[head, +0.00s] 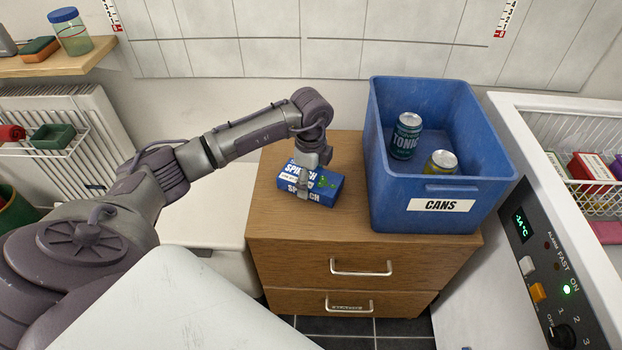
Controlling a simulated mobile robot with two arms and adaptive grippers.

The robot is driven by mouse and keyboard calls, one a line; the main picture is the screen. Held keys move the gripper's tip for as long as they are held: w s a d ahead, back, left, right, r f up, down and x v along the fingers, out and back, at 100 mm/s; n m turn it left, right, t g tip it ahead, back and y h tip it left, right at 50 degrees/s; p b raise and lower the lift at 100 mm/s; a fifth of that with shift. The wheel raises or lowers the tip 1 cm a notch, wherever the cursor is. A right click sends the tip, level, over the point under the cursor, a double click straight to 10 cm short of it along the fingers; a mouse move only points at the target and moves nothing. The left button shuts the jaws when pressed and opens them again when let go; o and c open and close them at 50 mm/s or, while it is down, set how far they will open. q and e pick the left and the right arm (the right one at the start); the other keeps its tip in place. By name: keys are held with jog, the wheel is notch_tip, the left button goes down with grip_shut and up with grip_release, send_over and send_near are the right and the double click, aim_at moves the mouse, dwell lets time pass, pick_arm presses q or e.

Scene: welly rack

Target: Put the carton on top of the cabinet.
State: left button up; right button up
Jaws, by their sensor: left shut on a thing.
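The carton (325,188) is a small blue box with white "SPINACH" lettering and a green leaf picture. It is at the left part of the wooden cabinet's top (343,222), left of a blue bin. My left gripper (305,188) comes down from above and is shut on the carton, with a finger across its printed side. I cannot tell whether the carton's underside touches the cabinet top or is slightly above it. My right gripper is not in view.
A blue bin (397,215) labelled "CANS" fills the cabinet's right side and holds a tonic can (406,136) and a yellow can (440,163). A white freezer (545,200) stands to the right. Bare cabinet top shows around the carton.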

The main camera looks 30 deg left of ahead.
aim_at(311, 177)
pick_arm(q)
jog(key=shift+r, duration=0.1)
jog(key=o, duration=1.4)
jog(key=shift+r, duration=0.2)
notch_tip(311, 177, up, 12)
jog(key=shift+f+p, duration=0.15)
jog(key=shift+p, duration=0.5)
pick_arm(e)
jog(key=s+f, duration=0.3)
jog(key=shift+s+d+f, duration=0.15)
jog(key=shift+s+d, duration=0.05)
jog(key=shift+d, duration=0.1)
